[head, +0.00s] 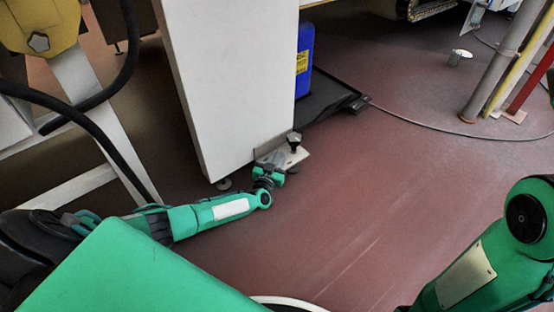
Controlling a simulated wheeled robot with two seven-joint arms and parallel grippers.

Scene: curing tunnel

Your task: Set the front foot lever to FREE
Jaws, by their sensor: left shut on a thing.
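My left gripper (275,174) is low at the near side of this plate, just below and left of the knob. It is shut on a small part there, which I take to be the front foot lever; the jaws mostly hide it, and its setting cannot be read. My right arm enters at the lower right, and its gripper is out of view.
A blue container (304,62) stands on a black tray (335,97) behind the cabinet. A thin cable (420,122) runs over the floor from the tray. Upright pipes (493,75) stand at the upper right. The red-brown floor (370,200) right of the bracket is clear.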

